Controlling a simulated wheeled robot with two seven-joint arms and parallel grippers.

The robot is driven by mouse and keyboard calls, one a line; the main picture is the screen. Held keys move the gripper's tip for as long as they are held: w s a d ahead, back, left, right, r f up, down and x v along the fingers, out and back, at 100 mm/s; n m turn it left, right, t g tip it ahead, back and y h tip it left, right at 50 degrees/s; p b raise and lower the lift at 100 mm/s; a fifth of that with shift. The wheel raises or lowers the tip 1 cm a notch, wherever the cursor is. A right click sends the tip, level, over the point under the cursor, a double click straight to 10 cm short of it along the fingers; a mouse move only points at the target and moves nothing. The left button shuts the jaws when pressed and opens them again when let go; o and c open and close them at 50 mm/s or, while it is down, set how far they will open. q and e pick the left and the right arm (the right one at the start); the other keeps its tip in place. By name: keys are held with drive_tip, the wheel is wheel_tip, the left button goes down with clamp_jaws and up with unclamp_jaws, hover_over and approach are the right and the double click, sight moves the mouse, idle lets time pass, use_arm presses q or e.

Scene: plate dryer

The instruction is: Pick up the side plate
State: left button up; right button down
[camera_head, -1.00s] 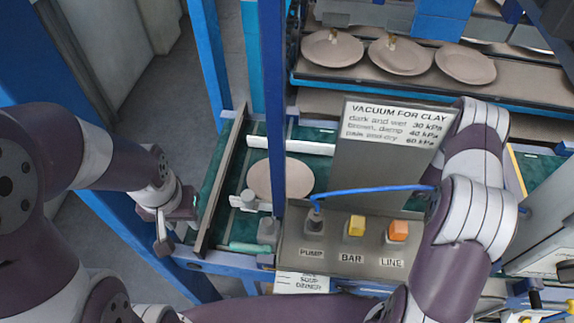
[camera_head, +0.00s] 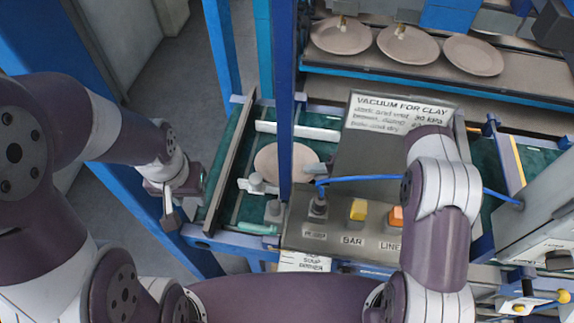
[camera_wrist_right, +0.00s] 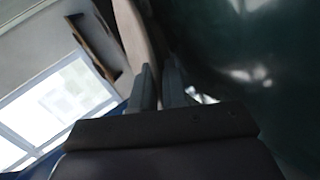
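A round beige side plate (camera_head: 268,162) lies flat on the green belt, left of the grey control box, partly hidden behind a blue post. A grey tip, seemingly of my right gripper, shows at its right edge; the rest is hidden behind the box. In the right wrist view a beige curved rim (camera_wrist_right: 138,32) runs towards the gap between the two fingers of my right gripper (camera_wrist_right: 160,75). The fingers are a little apart, and I see no clear clamping on the rim. My left gripper (camera_head: 168,215) hangs left of the belt, away from the plate; its fingers are not clear.
Several beige plates (camera_head: 340,36) lie on the rear rack. The control box (camera_head: 340,235) has a sign (camera_head: 400,112), labelled switches and a blue hose (camera_head: 365,178). A blue post (camera_head: 286,90) stands before the plate. White guide bars (camera_head: 298,131) cross the belt.

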drive_tip(key=shift+r, duration=0.1)
wheel_tip(320, 180, up, 16)
drive_tip(key=b, duration=0.2)
drive_tip(key=d+f+t+b, duration=0.1)
drive_tip(key=f+b, duration=0.3)
drive_tip(key=f, duration=0.1)
drive_tip(key=d+f+b, duration=0.1)
drive_tip(key=f+b, duration=0.4)
drive_tip(key=f, duration=0.1)
drive_tip(key=w+d+f+t+b, duration=0.1)
drive_tip(key=f+b, duration=0.4)
drive_tip(key=f, duration=0.1)
drive_tip(key=shift+d+f+n+t, duration=0.15)
drive_tip(key=shift+n+t, duration=0.15)
drive_tip(key=shift+w, duration=0.15)
drive_tip(key=shift+f+b, duration=0.1)
drive_tip(key=shift+b, duration=0.2)
